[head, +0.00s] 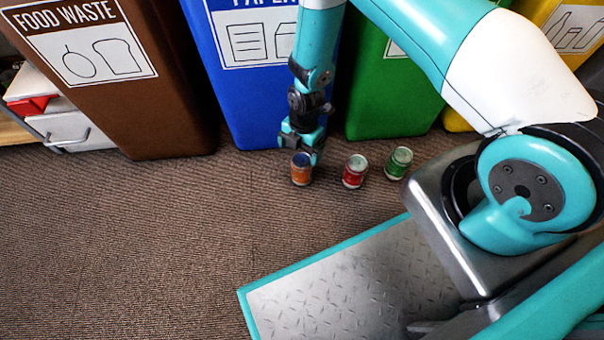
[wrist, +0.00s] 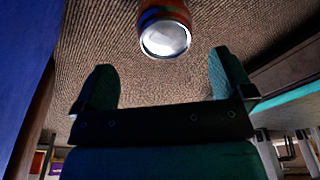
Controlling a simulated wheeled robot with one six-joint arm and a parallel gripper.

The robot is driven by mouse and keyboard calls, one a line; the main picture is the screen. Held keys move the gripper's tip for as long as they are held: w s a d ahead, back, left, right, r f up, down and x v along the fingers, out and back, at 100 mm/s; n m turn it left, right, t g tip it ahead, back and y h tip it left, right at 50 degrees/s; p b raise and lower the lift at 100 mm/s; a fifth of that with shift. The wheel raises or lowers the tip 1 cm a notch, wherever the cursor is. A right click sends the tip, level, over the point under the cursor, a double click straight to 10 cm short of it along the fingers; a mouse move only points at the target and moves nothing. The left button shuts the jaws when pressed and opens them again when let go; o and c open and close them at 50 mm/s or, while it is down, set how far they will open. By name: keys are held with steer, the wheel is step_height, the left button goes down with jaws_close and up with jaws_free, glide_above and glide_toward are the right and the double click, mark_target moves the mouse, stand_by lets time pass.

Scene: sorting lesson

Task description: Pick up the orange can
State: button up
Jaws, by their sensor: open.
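The orange can (head: 301,174) stands upright on the brown carpet, at the left end of a row of three cans. In the wrist view a can with an orange side and a shiny round end (wrist: 166,32) lies ahead of the fingers, roughly midway between them. My gripper (head: 303,148) is just behind and above the orange can in the head view. In the wrist view its two teal fingers (wrist: 164,82) are spread apart with nothing between them. The head view does not show whether a finger touches the can.
A red can (head: 354,173) and a green can (head: 398,163) stand to the right. Behind are a brown food waste bin (head: 150,110), a blue paper bin (head: 245,100), a green bin (head: 390,105) and a yellow bin (head: 456,121). Carpet (head: 130,240) at front left is clear.

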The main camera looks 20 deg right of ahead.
mark_target(303, 159)
step_height(303, 159, down, 3)
steer(key=shift+s+a+r+b, duration=0.1)
steer(key=shift+r+b, duration=0.1)
steer(key=shift+b, duration=0.2)
steer(key=f+b, duration=0.4)
steer(key=f, duration=0.1)
steer(key=shift+s+d+f+b, duration=0.15)
steer(key=shift+s+d+b, duration=0.05)
steer(key=shift+s+b, duration=0.1)
steer(key=c, duration=1)
steer(key=shift+r, duration=0.2)
